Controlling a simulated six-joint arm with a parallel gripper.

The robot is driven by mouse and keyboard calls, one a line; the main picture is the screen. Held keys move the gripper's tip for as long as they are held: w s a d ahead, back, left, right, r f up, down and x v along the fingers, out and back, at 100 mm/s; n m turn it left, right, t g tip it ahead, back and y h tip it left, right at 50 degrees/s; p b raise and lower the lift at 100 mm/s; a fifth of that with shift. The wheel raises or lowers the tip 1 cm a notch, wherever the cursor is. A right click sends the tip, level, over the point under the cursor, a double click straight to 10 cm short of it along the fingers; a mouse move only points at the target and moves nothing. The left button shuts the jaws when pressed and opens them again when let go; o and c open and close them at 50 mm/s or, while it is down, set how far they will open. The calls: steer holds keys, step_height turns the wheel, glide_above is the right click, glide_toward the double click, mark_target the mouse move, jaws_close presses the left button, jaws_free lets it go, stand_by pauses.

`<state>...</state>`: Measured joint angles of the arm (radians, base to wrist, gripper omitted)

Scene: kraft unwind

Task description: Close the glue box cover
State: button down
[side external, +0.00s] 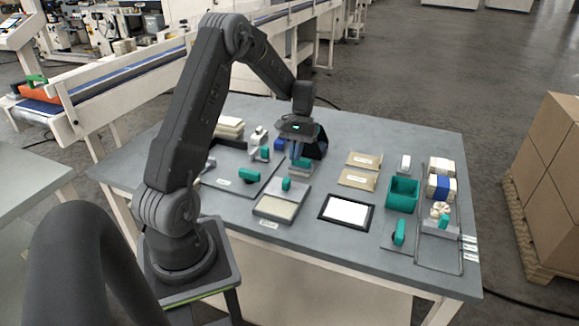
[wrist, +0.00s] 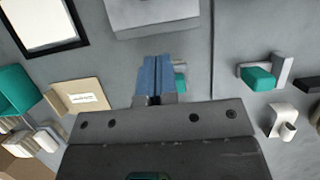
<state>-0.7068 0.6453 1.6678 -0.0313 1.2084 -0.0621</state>
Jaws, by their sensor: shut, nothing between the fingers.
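A low grey box (side external: 272,210), which looks like the glue box, sits near the table's front. Its front part shows a pale cream surface. A grey cover-like slab (side external: 291,194) with a teal knob (side external: 286,184) lies at its back part. In the wrist view a light grey block (wrist: 152,14), probably the slab, shows at the top edge. My gripper (side external: 296,158) is shut and empty behind the box, apart from it. Its blue fingertips (wrist: 155,62) point down, with a small teal part (wrist: 180,77) beside them, partly hidden.
A black-framed white panel (side external: 347,210) lies right of the box. Tan cards (side external: 358,178), a teal bin (side external: 403,194) and a tray with rolls (side external: 440,187) stand farther right. A teal-handled piece (side external: 250,175) is to the left. Bare table lies between them.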

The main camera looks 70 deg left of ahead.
mark_target(279, 196)
steer(key=shift+x, duration=1.05)
steer(key=shift+s+d+r, duration=0.1)
steer(key=shift+s+d, duration=0.7)
steer(key=shift+d, duration=0.05)
steer(key=shift+s+d, duration=0.55)
steer(key=s+d, duration=0.5)
